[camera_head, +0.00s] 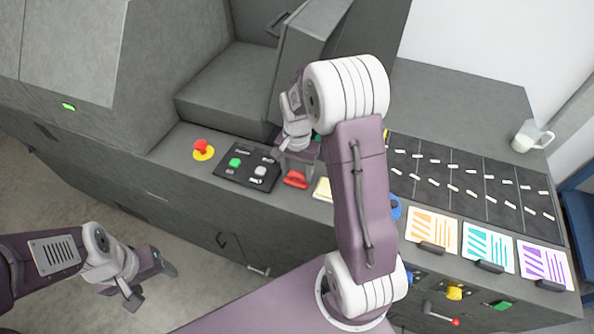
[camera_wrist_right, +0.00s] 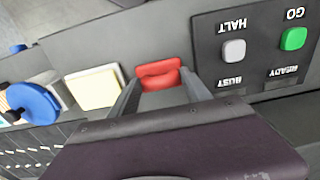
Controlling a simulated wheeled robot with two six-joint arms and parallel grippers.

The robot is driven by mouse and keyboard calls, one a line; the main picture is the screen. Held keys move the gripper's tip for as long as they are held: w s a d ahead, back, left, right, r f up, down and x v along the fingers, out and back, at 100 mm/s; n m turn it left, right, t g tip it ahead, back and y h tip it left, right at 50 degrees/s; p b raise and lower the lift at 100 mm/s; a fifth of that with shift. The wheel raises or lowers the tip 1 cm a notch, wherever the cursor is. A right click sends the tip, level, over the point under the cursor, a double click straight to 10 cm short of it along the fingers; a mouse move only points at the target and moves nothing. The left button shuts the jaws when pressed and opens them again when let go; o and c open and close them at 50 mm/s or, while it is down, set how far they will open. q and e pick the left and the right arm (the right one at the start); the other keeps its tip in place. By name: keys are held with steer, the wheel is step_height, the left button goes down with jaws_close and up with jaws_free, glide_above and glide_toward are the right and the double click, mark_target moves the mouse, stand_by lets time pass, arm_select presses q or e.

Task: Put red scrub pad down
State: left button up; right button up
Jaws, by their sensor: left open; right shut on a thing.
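The red scrub pad (camera_head: 295,179) is at the front part of the grey machine top, just right of the button panel. In the right wrist view the pad (camera_wrist_right: 159,74) sits between the two fingers of my right gripper (camera_wrist_right: 160,88), which is shut on it. In the head view my right gripper (camera_head: 296,160) reaches down to the pad from above. I cannot tell whether the pad touches the surface. My left gripper (camera_head: 152,281) is open and empty, low at the left, over the floor.
A black panel (camera_head: 232,175) with green and grey buttons lies left of the pad, and a red emergency knob (camera_head: 201,147) further left. A cream pad (camera_head: 323,190) and a blue round thing (camera_wrist_right: 34,103) lie on the other side. Coloured cards (camera_head: 432,228) line the right front.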

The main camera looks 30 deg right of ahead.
mark_target(297, 172)
steer(key=o, duration=1.3)
steer(key=shift+f, duration=0.1)
steer(key=shift+o, duration=1.1)
steer(key=shift+w, duration=0.1)
step_height(297, 172, up, 12)
steer(key=s+a+f+n, duration=0.2)
steer(key=s+f+n, duration=0.1)
steer(key=s, duration=0.1)
steer(key=s+a+f+n, duration=0.3)
steer(key=s, duration=0.1)
steer(key=s+a+f+n+t, duration=0.1)
steer(key=s+a+f+n, duration=0.1)
steer(key=s+f+n, duration=0.1)
steer(key=shift+s+a+f+n, duration=0.1)
steer(key=shift+s+f+n, duration=0.15)
steer(key=shift+s, duration=0.25)
steer(key=shift+s+a+f+n, duration=0.15)
steer(key=shift+s+f, duration=0.15)
steer(key=shift+s, duration=0.15)
steer(key=shift+w, duration=0.1)
